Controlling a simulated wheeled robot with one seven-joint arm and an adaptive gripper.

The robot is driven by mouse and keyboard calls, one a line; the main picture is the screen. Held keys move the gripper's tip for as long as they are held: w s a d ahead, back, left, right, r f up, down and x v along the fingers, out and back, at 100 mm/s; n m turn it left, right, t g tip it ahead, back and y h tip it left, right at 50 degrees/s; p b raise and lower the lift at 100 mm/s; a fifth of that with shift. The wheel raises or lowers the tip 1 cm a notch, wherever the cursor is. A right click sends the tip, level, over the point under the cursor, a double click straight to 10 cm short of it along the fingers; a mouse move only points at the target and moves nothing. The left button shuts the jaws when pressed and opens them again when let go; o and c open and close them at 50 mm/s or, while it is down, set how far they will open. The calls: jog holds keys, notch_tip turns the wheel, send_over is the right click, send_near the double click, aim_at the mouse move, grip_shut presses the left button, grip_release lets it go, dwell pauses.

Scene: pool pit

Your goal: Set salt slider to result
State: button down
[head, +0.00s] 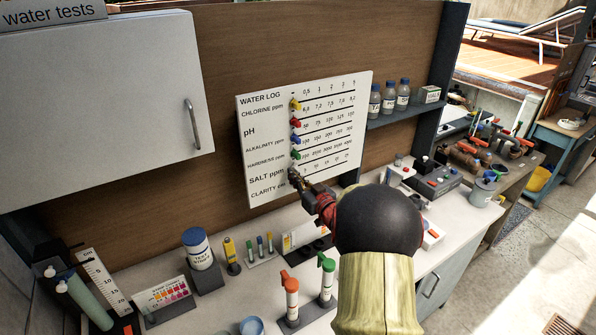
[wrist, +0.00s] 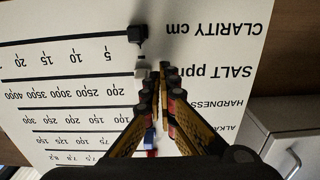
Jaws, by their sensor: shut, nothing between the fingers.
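The white water log board (head: 347,105) hangs on the brown wall with labelled rows of slider tracks. In the wrist view the board appears upside down. The pale salt slider (wrist: 141,72) sits at the low-number end of its track, next to the "SALT ppm" label. My gripper (wrist: 160,72) is shut and empty, its fingertips close beside this slider on the label side. I cannot tell whether they touch it. In the head view my gripper (head: 294,176) is at the salt row and partly covers it. No salt result is readable.
The black clarity slider (wrist: 138,35) is close to my fingertips. Yellow (head: 295,104), red (head: 295,123), blue (head: 295,139) and green (head: 295,154) sliders sit in the other rows. The counter below holds a test-strip tub (head: 198,253) and bottles with red and green tops.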

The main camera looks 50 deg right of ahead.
jog(key=shift+s+d, duration=0.2)
jog(key=shift+d, duration=0.5)
jog(key=shift+s+d, duration=0.25)
jog(key=shift+d, duration=0.45)
jog(key=shift+s+d, duration=0.2)
jog(key=shift+d, duration=0.5)
jog(key=shift+w+a, duration=0.25)
jog(key=shift+a, duration=0.5)
jog(key=v, duration=0.7)
jog(key=shift+p, duration=0.35)
jog(key=shift+r, duration=0.1)
